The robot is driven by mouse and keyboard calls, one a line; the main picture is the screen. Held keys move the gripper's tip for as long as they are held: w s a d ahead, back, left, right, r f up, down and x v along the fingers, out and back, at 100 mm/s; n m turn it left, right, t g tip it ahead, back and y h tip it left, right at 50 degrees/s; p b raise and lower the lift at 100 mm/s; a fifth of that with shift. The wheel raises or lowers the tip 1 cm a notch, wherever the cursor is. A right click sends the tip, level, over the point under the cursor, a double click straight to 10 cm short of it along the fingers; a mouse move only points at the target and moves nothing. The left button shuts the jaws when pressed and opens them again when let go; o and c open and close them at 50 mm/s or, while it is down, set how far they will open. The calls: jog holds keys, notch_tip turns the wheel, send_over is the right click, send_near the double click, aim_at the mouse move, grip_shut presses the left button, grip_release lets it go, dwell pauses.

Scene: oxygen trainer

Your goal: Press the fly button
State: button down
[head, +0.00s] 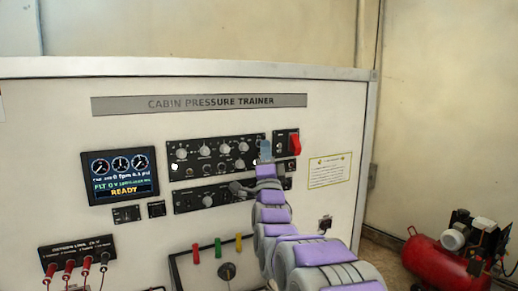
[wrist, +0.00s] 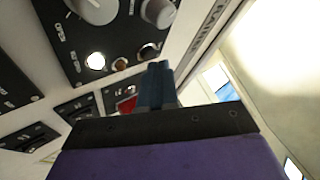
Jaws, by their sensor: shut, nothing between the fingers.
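The cabin pressure trainer panel (head: 215,150) stands in front of me. I cannot read a fly label in either view, so I cannot tell which button is the fly button. In the wrist view, a round lit white button (wrist: 96,61) sits beside a small bronze button (wrist: 120,64) and a dark one (wrist: 148,52), below grey knobs (wrist: 158,12). My gripper (head: 265,145) is shut and empty at the right end of the upper knob panel, hiding part of it. Its fingers (wrist: 157,72) show near the dark button in the wrist view; contact cannot be told.
A red guarded switch (head: 295,144) is right of my gripper. A display (head: 122,175) reading READY is at left. Coloured levers (head: 217,247) and red plugs (head: 69,268) are lower down. A red compressor (head: 447,265) stands on the floor at right.

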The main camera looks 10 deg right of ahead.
jog(key=shift+d, duration=0.15)
jog(key=shift+s, duration=0.1)
jog(key=s+b, duration=0.1)
jog(key=s, duration=0.1)
jog(key=s+d+b, duration=0.1)
jog(key=s, duration=0.1)
jog(key=shift+s+d+b, duration=0.1)
jog(key=shift+s+b, duration=0.2)
jog(key=shift+a, duration=0.2)
dwell(0.4)
jog(key=shift+f, duration=0.1)
